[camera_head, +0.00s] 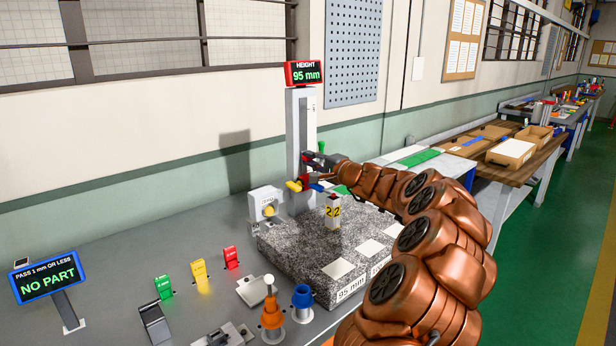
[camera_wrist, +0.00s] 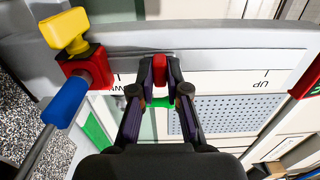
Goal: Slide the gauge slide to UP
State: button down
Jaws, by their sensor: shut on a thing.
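The height gauge column (camera_head: 301,130) stands at the back of the granite plate. In the wrist view, its pale rail (camera_wrist: 225,58) runs sideways, with a DOWN mark at left and UP at right. My gripper (camera_head: 311,160) is at the column's front; in the wrist view its fingers (camera_wrist: 160,75) are closed on a small red slide knob (camera_wrist: 160,66), between the marks and nearer DOWN. A red carriage (camera_wrist: 88,66) with a yellow knob and blue barrel sits to its left; the head view shows it low on the column.
The display (camera_head: 304,73) above the column reads HEIGHT 95 mm. A block marked 22 (camera_head: 332,212) stands on the granite plate (camera_head: 300,246). Another screen (camera_head: 47,278) reads NO PART. Colored tags and an orange and a blue fixture stand in front.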

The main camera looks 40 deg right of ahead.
jog(key=shift+r, duration=0.1)
dwell(0.3)
jog(key=shift+r+p, duration=0.95)
jog(key=shift+r, duration=1.2)
jog(key=shift+r+p, duration=1)
jog(key=shift+r, duration=0.95)
jog(key=shift+r+p, duration=1.05)
jog(key=shift+r, duration=0.95)
jog(key=shift+r+p, duration=0.5)
jog(key=shift+r, duration=0.15)
jog(key=c, duration=1)
grip_release()
